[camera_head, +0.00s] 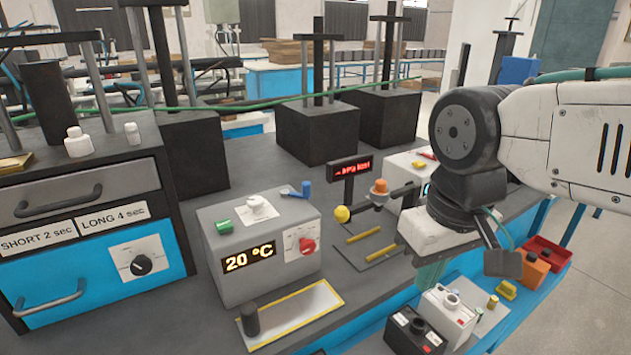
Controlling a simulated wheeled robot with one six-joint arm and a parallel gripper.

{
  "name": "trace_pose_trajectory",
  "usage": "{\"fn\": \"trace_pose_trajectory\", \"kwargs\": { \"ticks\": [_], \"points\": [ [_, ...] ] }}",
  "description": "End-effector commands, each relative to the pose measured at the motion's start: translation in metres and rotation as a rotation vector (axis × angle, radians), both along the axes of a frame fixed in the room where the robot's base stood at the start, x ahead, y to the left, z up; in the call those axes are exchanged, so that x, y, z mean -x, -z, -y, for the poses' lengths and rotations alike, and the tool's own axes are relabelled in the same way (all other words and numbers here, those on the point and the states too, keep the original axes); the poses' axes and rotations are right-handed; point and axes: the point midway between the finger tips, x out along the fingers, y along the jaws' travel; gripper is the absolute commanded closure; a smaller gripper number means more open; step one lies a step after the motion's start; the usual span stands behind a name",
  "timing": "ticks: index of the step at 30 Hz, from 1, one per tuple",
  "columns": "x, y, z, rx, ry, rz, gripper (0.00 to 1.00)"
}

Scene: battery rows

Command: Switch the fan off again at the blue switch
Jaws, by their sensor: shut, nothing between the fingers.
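A blue switch (305,190) stands on the top of a grey box (236,279), near its back right edge. The box carries a display reading 20 °C, a red knob (307,245) on its front, and a green part (224,227) and a white part (258,208) on top. My gripper (430,274) hangs below my wrist at the right, well apart from the blue switch. It is shut and empty, and its fingertips are hard to make out. I cannot make out a fan.
A yellow ball (342,214) and an orange-topped part (379,188) stand between the box and my arm, near a small red-lettered sign (351,166). A yellow-rimmed tray (300,308) lies in front of the box. White (447,315) and black (412,335) batteries stand at the lower right.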

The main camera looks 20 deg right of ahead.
Motion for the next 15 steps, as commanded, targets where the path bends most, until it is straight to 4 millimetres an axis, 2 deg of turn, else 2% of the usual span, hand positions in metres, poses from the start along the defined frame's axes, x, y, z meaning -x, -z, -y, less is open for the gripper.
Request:
{"fn": "trace_pose_trajectory", "kwargs": {
  "ticks": [5,8,11,15],
  "points": [
    [-0.019,-0.008,-0.004,-0.041,-0.021,-0.008,1.00],
    [-0.050,-0.021,-0.008,-0.109,-0.054,-0.011,1.00],
    [-0.097,-0.034,-0.008,-0.200,-0.099,0.005,1.00],
    [-0.172,-0.047,0.005,-0.327,-0.158,0.069,1.00]
  ]
}}
